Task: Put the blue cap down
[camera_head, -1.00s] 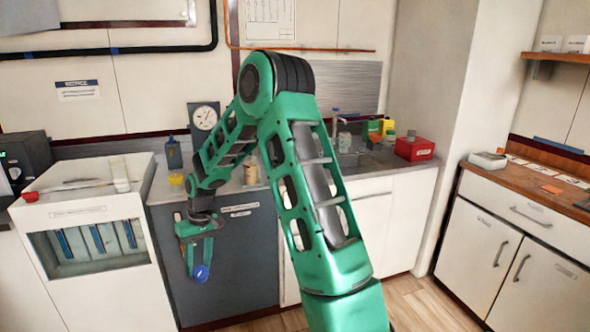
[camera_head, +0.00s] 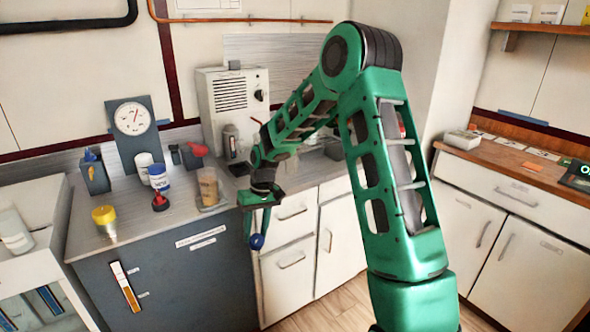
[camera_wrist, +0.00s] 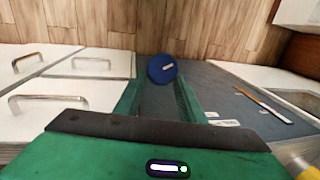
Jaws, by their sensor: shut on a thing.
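The blue cap (camera_head: 256,242) is a small round dark-blue piece with a light mark on its face. It also shows in the wrist view (camera_wrist: 162,69), at the tips of the green fingers. My gripper (camera_head: 258,233) is shut on the cap and holds it in the air, in front of the counter's front edge and below the height of its top. In the wrist view, my gripper (camera_wrist: 162,82) points down past the cabinet fronts towards the wooden floor. The cap touches nothing but the fingers, as far as I can see.
A beige machine (camera_head: 232,105) stands behind. A wooden-topped cabinet (camera_head: 500,160) is right.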

